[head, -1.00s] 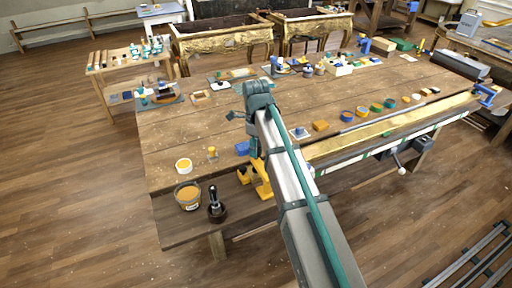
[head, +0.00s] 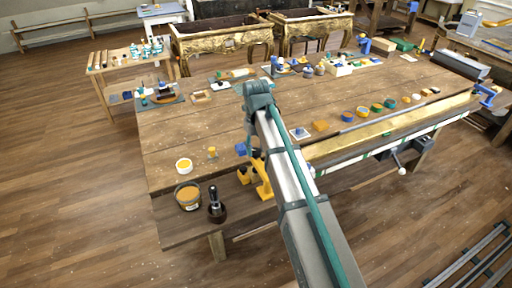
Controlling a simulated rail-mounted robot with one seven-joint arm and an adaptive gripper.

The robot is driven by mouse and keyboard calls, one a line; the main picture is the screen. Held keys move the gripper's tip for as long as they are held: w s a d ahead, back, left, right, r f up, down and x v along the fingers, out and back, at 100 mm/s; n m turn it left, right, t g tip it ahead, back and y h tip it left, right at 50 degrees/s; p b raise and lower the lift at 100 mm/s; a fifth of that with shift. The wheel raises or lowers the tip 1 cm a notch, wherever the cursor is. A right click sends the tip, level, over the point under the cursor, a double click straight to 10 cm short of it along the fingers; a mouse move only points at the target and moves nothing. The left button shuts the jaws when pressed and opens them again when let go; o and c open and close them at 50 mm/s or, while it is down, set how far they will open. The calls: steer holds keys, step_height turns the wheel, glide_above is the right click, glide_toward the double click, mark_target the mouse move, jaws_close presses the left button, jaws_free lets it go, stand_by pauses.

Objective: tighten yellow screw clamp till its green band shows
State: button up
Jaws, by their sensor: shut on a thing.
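The yellow screw clamp (head: 264,181) sits at the near edge of the long wooden workbench (head: 190,133), just left of my arm. My arm reaches over the bench and bends down to the clamp. My gripper (head: 254,149) is at the clamp's upper end, small and partly hidden by my arm, and is shut on the clamp. A blue piece (head: 241,150) shows just left of the gripper; I cannot tell whether it belongs to the clamp. No green band can be made out on the clamp at this size.
A tub of amber stuff (head: 188,196) and a dark-handled tool (head: 216,207) stand left of the clamp. A small yellow pot (head: 183,165) is behind them. A gilded rail (head: 390,127) runs along the bench to the right. Several coloured pots line its back. The left bench middle is clear.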

mark_target(256, 150)
steer(key=shift+w+r+m, duration=0.15)
steer(key=shift+m, duration=0.15)
steer(key=o, duration=1.1)
steer(key=shift+o, duration=0.2)
step_height(256, 150, up, 12)
